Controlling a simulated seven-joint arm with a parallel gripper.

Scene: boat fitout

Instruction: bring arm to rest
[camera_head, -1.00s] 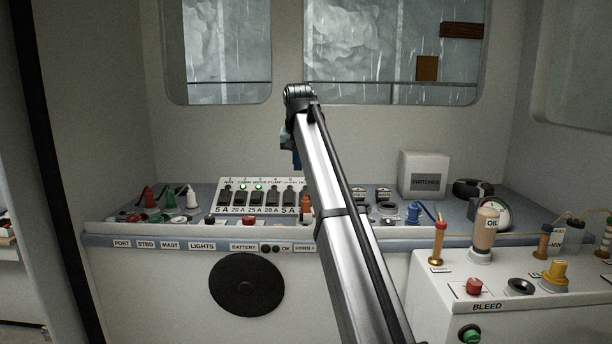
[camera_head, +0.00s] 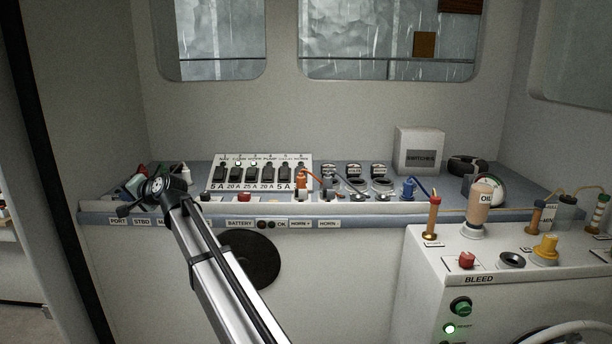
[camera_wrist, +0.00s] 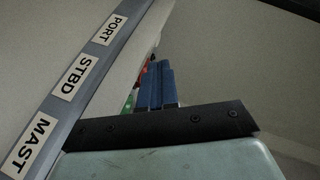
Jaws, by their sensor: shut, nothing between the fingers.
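My gripper (camera_wrist: 157,85) shows in the wrist view as two blue fingers close together, shut with nothing held. It is near the left end of the console, beside the edge strip with the labels PORT (camera_wrist: 109,30), STBD (camera_wrist: 74,77) and MAST (camera_wrist: 31,146). Bits of green and red show behind the fingers, mostly hidden. In the head view my arm reaches up from the bottom to the console's left end; its joint covers part of the coloured plugs there, and the fingers cannot be made out clearly.
A breaker panel (camera_head: 262,158) and several plugs stand along the console (camera_head: 340,208). The BLEED unit (camera_head: 420,262) with an oil bottle (camera_head: 481,205) stands front right. Space above the console is open.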

